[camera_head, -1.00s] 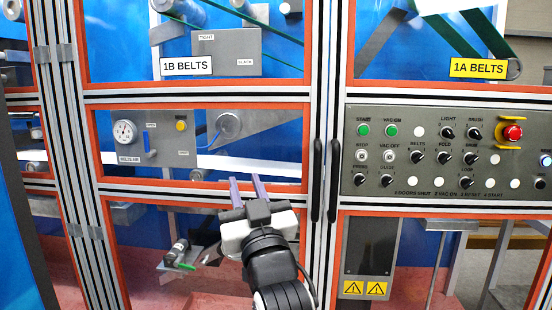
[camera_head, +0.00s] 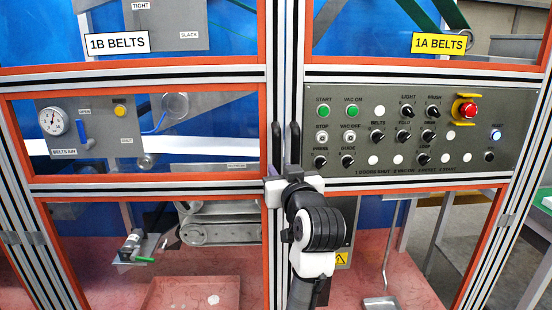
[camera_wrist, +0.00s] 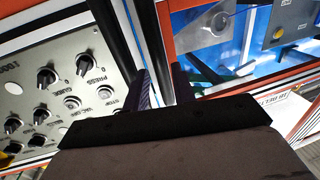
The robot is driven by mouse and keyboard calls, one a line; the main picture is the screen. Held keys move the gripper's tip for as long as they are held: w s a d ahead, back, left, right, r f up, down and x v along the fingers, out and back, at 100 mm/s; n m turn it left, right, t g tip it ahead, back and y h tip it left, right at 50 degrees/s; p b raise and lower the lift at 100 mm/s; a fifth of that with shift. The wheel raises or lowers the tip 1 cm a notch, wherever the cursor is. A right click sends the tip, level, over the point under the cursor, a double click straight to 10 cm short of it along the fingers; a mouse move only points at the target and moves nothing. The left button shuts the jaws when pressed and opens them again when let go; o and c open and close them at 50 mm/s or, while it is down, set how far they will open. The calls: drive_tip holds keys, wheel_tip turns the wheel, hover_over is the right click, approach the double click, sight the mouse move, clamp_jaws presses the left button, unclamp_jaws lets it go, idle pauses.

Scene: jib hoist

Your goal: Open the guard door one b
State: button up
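Guard door one b is the left orange-framed door with the "1B BELTS" label (camera_head: 117,44); it looks shut. Its black upright handle (camera_head: 277,145) is at its right edge, close beside the neighbouring door's handle (camera_head: 294,143).
A grey control panel (camera_head: 400,130) with knobs, buttons and a red emergency stop (camera_head: 467,111) is to the right, under the "1A BELTS" label (camera_head: 439,43). A gauge (camera_head: 54,121) and belt rollers (camera_head: 210,233) show behind the left door's windows.

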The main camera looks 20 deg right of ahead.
sight(278, 166)
drive_tip(key=shift+w+d+p, duration=0.2)
drive_tip(key=shift+w+p, duration=0.25)
drive_tip(key=shift+w, duration=1.9)
clamp_jaws()
